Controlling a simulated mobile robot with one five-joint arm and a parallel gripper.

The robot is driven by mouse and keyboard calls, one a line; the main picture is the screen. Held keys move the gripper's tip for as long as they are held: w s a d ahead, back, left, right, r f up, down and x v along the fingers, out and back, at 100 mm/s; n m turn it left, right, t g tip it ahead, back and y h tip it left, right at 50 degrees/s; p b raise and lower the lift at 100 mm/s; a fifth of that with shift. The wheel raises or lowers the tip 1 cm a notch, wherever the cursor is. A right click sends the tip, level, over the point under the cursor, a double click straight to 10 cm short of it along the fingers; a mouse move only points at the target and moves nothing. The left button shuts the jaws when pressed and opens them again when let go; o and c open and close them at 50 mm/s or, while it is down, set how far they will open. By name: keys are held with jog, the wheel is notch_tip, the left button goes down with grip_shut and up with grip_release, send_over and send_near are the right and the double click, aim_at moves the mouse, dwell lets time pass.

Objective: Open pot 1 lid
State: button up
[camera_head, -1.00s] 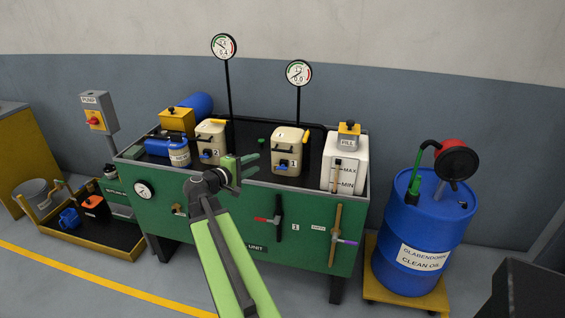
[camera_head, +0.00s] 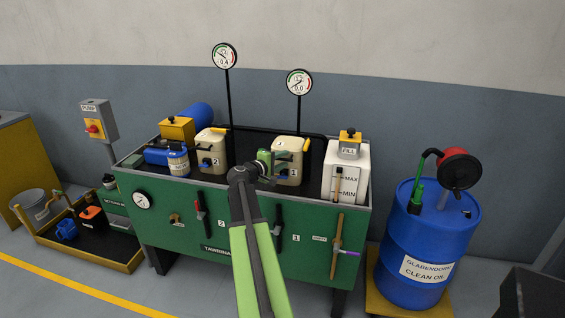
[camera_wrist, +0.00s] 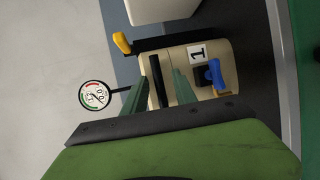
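Pot 1 (camera_head: 291,173) is a cream container with a "1" label, standing in the green unit's top tray. In the wrist view pot 1 (camera_wrist: 222,58) appears sideways, with a yellow-tipped black lever (camera_wrist: 122,42) along one side and a blue tap (camera_wrist: 214,75) on its front. Its lid looks shut, as far as shows. My gripper (camera_head: 281,157) is in front of pot 1's upper left part, hiding some of it. In the wrist view my gripper (camera_wrist: 160,78) has its fingers apart, with a black bar (camera_wrist: 154,82) of the pot seen between them. Contact cannot be told.
Pot 2 (camera_head: 211,148) stands to the left, and a white fill tank (camera_head: 346,170) close on the right. Two gauges on thin poles, one here (camera_head: 299,82), rise behind. A blue oil drum (camera_head: 424,245) stands right of the green unit (camera_head: 150,222).

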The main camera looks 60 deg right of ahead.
grip_shut()
jog(key=shift+w, duration=0.1)
dwell(1.4)
